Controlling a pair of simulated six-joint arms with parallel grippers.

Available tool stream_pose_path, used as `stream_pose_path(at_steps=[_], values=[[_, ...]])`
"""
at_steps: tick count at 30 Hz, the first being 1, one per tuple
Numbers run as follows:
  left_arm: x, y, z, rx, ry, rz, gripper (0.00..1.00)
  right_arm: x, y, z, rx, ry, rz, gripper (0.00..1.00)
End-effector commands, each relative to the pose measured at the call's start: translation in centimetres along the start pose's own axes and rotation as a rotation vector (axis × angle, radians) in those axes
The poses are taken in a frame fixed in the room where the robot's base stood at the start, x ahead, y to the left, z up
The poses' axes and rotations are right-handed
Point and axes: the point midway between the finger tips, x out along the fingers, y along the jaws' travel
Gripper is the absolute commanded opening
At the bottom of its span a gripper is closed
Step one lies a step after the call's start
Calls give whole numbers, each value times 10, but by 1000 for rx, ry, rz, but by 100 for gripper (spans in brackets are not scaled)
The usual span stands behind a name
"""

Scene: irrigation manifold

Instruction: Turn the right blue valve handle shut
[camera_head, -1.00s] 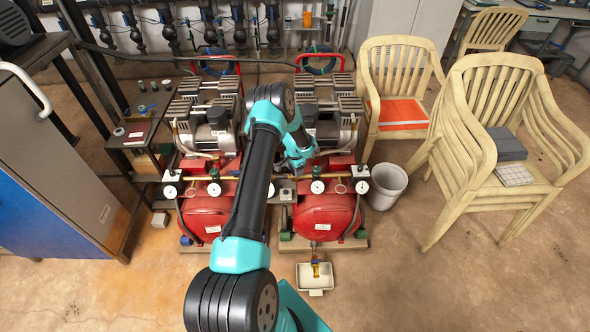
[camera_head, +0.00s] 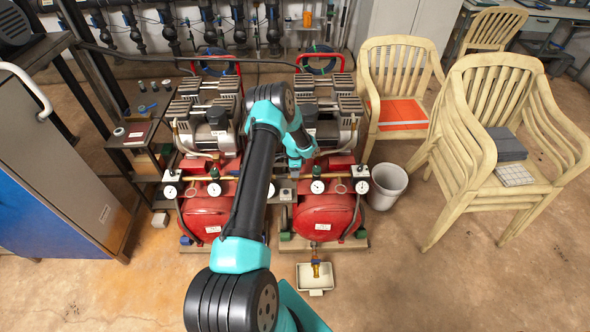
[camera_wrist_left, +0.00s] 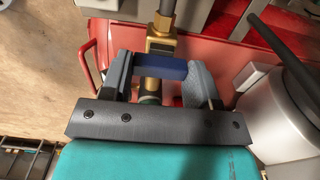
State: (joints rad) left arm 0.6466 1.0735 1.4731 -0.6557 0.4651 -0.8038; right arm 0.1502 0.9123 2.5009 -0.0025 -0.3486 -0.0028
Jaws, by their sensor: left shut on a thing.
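A blue valve handle (camera_wrist_left: 162,67) sits by a brass fitting (camera_wrist_left: 161,44) in the left wrist view. My left gripper (camera_wrist_left: 158,76) is shut on this handle, one grey finger at each end. In the head view my left gripper (camera_head: 295,172) is small, over the front of the right-hand compressor, and the held handle cannot be made out there. The right-hand red tank (camera_head: 325,215) lies below the gripper. My right gripper is in neither view.
Gauges (camera_head: 317,187) and a brass pipe run across the front of both compressors. A grey bucket (camera_head: 387,186) and cream chairs (camera_head: 500,130) stand to the right. A white tray (camera_head: 315,280) lies on the floor in front. A steel cabinet (camera_head: 70,160) stands at left.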

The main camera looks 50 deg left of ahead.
Motion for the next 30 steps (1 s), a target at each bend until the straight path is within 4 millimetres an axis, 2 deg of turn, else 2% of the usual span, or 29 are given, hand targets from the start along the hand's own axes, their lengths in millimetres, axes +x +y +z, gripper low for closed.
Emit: stream_pose_path(at_steps=[8, 9, 17, 26, 30], values=[[0, 0, 0, 3, 0, -1, 32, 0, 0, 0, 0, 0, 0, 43], [0, 0, 0, 3, 0, -1, 57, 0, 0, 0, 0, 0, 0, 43], [0, 0, 0, 2, 0, 0, 81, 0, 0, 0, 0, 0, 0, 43], [-2, 0, 0, 1, 0, -1, 81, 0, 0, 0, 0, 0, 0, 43], [-12, -1, 0, 0, 0, -3, 81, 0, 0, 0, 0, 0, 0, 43]])
